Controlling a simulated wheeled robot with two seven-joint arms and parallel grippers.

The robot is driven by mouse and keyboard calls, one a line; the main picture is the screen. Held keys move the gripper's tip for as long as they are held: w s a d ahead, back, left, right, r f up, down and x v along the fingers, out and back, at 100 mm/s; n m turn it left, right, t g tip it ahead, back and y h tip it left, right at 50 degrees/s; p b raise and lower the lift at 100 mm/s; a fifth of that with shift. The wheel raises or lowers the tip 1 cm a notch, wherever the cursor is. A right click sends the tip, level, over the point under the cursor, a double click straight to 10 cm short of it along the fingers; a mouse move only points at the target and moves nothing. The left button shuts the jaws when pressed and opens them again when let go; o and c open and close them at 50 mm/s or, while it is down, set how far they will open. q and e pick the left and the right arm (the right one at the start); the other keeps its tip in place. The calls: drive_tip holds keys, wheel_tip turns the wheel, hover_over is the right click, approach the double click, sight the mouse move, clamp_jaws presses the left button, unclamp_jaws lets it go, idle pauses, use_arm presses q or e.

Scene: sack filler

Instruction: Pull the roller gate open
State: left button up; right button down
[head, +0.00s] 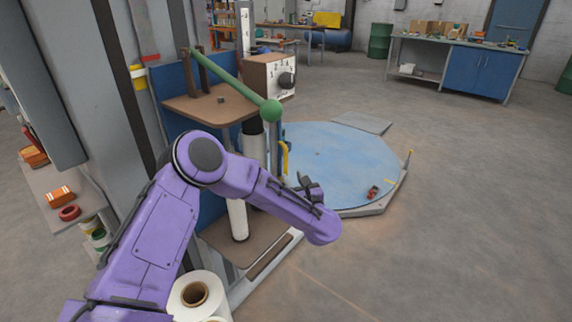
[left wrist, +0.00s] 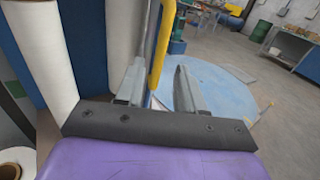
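A yellow bar handle (head: 285,158) stands upright beside the white rollers (head: 252,145) of the sack filler, at the blue turntable's left edge. I take it to be the roller gate's handle; my arm and the machine hide much of the gate. My left gripper (head: 309,188) is in front of the handle and lower in the head view. In the left wrist view its two fingers (left wrist: 160,82) are apart, and the yellow handle (left wrist: 162,45) shows between them. I see no finger pressed on it, and cannot tell the depth between them. My right gripper is out of view.
A green lever with a ball knob (head: 271,110) slants above my arm, beside a dial box (head: 286,80). The blue round turntable (head: 335,155) lies behind my gripper, with a small red item on it. Open floor (head: 450,230) spreads right.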

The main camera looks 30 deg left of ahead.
sight(286, 167)
use_arm(q)
drive_tip(key=p+x, duration=0.1)
drive_tip(key=x, duration=0.7)
drive_tip(key=shift+w+a+f, duration=0.1)
drive_tip(key=shift+w+a, duration=0.05)
drive_tip(key=shift+w, duration=0.1)
clamp_jaws()
